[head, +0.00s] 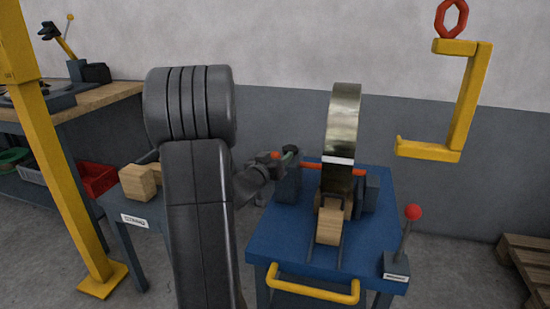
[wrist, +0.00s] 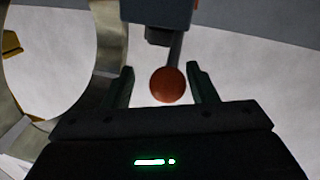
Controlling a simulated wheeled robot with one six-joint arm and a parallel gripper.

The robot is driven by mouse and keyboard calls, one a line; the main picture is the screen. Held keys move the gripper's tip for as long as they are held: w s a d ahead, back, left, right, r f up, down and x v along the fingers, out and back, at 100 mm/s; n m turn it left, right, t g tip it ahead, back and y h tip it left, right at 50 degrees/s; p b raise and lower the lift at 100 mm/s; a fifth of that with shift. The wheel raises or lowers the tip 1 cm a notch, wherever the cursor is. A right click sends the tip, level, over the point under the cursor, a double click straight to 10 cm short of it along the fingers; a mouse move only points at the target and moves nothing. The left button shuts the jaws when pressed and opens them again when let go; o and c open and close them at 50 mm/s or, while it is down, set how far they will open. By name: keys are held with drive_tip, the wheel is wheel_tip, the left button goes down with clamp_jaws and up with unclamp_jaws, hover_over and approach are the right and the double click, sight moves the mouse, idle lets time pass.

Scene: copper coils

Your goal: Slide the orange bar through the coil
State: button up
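The orange bar (head: 313,164) lies nearly level above the blue table and shows on both sides of the copper coil (head: 343,120). The coil stands upright and nearly edge-on, so its hole and the bar's exact path are unclear. My gripper (head: 284,154) is at the bar's left end. In the wrist view, a round orange-red face (wrist: 168,85), seemingly the bar's end, sits between my gripper's fingers (wrist: 163,85). The fingers are apart, with gaps on both sides of it. The coil's ring (wrist: 112,45) shows at the left there, with its opening visible.
The blue table (head: 280,235) has a yellow handle (head: 312,284), a red-knobbed lever (head: 413,212) and a wooden block (head: 329,225) under the coil. Grey posts (head: 288,186) flank the coil. A yellow hook (head: 470,100) hangs to the right. A yellow column (head: 50,150) stands left.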

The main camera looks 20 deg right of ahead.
drive_tip(key=shift+a, duration=0.1)
drive_tip(key=shift+s+a, duration=0.15)
drive_tip(key=shift+a, duration=0.1)
drive_tip(key=p+v, duration=0.3)
drive_tip(key=v, duration=1)
drive_tip(key=shift+s, duration=0.2)
drive_tip(key=shift+d, duration=0.1)
drive_tip(key=b+x, duration=0.3)
drive_tip(key=x, duration=1)
drive_tip(key=shift+w, duration=0.2)
drive_tip(key=shift+w+d, duration=0.15)
drive_tip(key=shift+w, duration=0.1)
drive_tip(key=shift+w+a, duration=0.2)
drive_tip(key=shift+a, duration=0.1)
